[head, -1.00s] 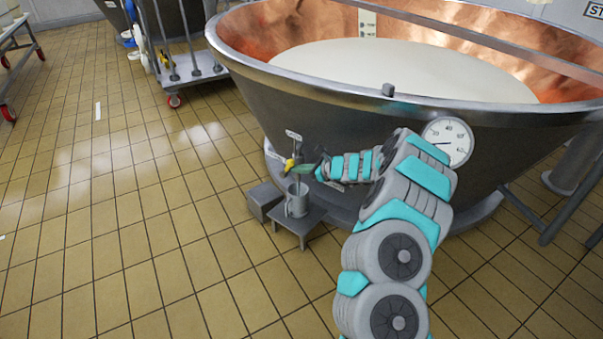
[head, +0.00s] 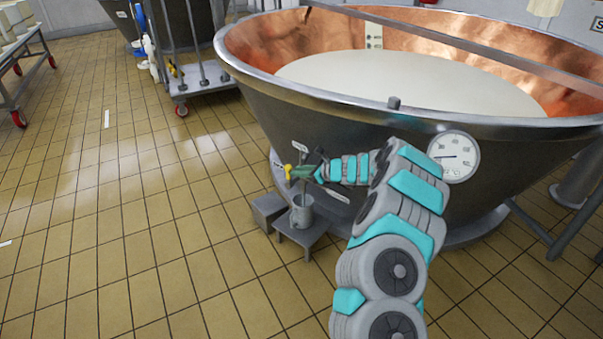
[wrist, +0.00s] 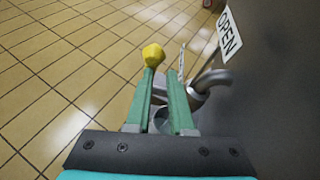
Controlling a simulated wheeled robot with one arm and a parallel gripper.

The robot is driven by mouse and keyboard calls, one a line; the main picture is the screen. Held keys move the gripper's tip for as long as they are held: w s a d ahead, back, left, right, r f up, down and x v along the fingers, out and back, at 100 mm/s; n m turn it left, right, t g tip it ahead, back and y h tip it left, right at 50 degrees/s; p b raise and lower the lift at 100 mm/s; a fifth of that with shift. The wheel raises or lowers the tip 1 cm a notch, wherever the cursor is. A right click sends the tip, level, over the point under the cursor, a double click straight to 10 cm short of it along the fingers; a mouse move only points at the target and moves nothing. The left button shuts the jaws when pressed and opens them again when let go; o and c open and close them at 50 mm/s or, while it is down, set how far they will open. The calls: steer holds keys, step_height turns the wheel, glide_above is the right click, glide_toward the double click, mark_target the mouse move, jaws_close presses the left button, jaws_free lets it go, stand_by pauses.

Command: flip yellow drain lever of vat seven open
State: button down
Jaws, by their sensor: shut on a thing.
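The copper-lined vat (head: 330,125) fills the right half of the head view, with pale liquid inside. The drain lever's yellow knob (head: 289,172) shows low at the vat's front left side. In the wrist view the knob (wrist: 153,55) sticks out just past the left green fingertip. My gripper (wrist: 162,75) is shut on the lever; the fingers hide most of its shank. In the head view my gripper (head: 303,172) reaches the lever from the right. A metal drain pipe (wrist: 210,80) is right of the fingers, below a white "OPEN" sign (wrist: 229,35).
A grey pot (head: 302,211) stands on a small stool (head: 305,237) under the drain, beside a grey box (head: 268,210). A dial gauge (head: 455,156) sits on the vat's side. A wheeled cart (head: 195,78) stands behind.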

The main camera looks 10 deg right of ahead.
steer(key=shift+w+a+r, duration=0.15)
steer(key=shift+a+r, duration=0.2)
steer(key=shift+r, duration=0.2)
steer(key=shift+w+a+r, duration=0.15)
steer(key=shift+a+r, duration=0.2)
steer(key=shift+r, duration=0.2)
steer(key=s+d+r+b, duration=0.1)
steer(key=s+r, duration=0.2)
steer(key=s, duration=1.3)
steer(key=shift+s+d, duration=0.2)
steer(key=shift+s, duration=0.05)
